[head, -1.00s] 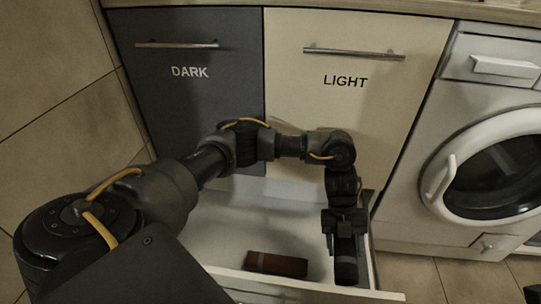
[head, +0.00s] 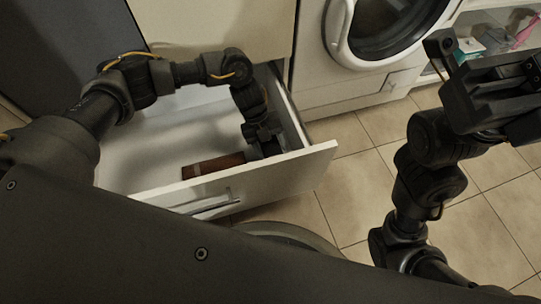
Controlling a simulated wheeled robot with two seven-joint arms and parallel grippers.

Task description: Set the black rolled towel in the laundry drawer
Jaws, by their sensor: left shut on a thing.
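The laundry drawer (head: 300,166) is pulled open, a white box with a bar handle on its front, left of centre in the head view. My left gripper (head: 262,134) reaches down into its front right corner. It is shut on the black rolled towel (head: 269,149), a short dark roll just inside the drawer front. The gripper partly hides the roll, and I cannot tell whether it touches the drawer floor. My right gripper (head: 492,92) is raised over the floor at the right, well apart from the drawer; its fingers are not clear.
A reddish-brown block-like thing (head: 213,165) lies in the drawer, left of the towel. A washing machine (head: 345,92) stands behind to the right. Shelves with small items (head: 490,38) are at the far right. Tiled floor (head: 345,195) is clear right of the drawer.

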